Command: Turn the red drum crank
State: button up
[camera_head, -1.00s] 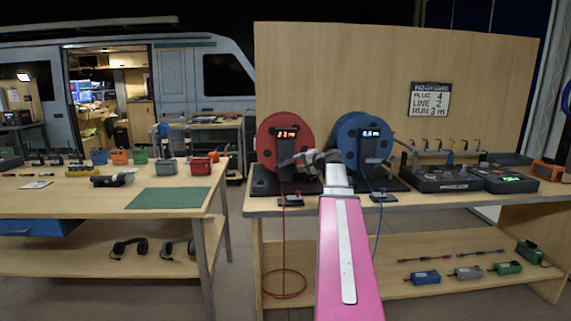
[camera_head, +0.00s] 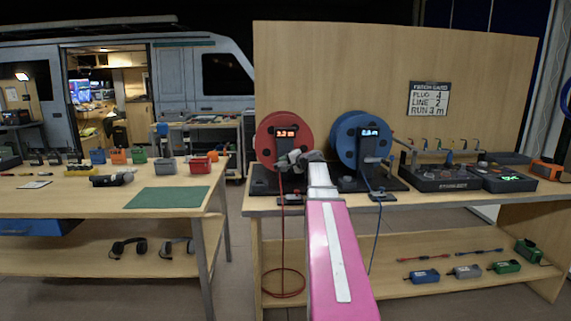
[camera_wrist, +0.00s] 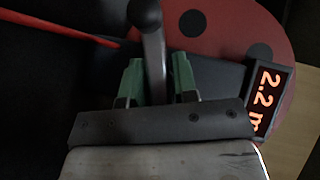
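The red drum (camera_head: 268,138) stands on the left of the right-hand bench, with a lit display (camera_head: 286,133). In the wrist view the display (camera_wrist: 265,98) reads 2.2 m, and the red drum face (camera_wrist: 225,25) lies behind it. My gripper (camera_head: 288,160) is in front of the drum's lower right. In the wrist view its green fingertips (camera_wrist: 157,82) lie on both sides of the dark crank handle (camera_wrist: 150,38), close against it. The handle is largely hidden by my gripper in the head view. A red cable (camera_head: 282,230) hangs from the drum to a coil on the lower shelf.
A blue drum (camera_head: 358,137) stands close on the right of my gripper. A dark tray box (camera_head: 438,178) and a sign (camera_head: 429,99) are farther right. A wooden back panel (camera_head: 340,60) rises behind. The left table (camera_head: 90,203) holds a green mat (camera_head: 168,197) and several small boxes.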

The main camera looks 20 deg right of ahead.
jog(key=c, duration=0.3)
jog(key=shift+h, duration=0.3)
jog(key=shift+n+g+h, duration=1.4)
jog(key=shift+n+h, duration=0.2)
jog(key=shift+h, duration=0.2)
jog(key=shift+f+n+g+h, duration=0.1)
jog(key=shift+n+g+h, duration=0.5)
jog(key=shift+n+h, duration=0.5)
jog(key=shift+d+h, duration=0.1)
jog(key=shift+h, duration=0.8)
jog(key=shift+s+n+g+h, duration=0.1)
jog(key=shift+n+g+h, duration=0.45)
jog(key=shift+h, duration=0.25)
jog(key=o, duration=0.8)
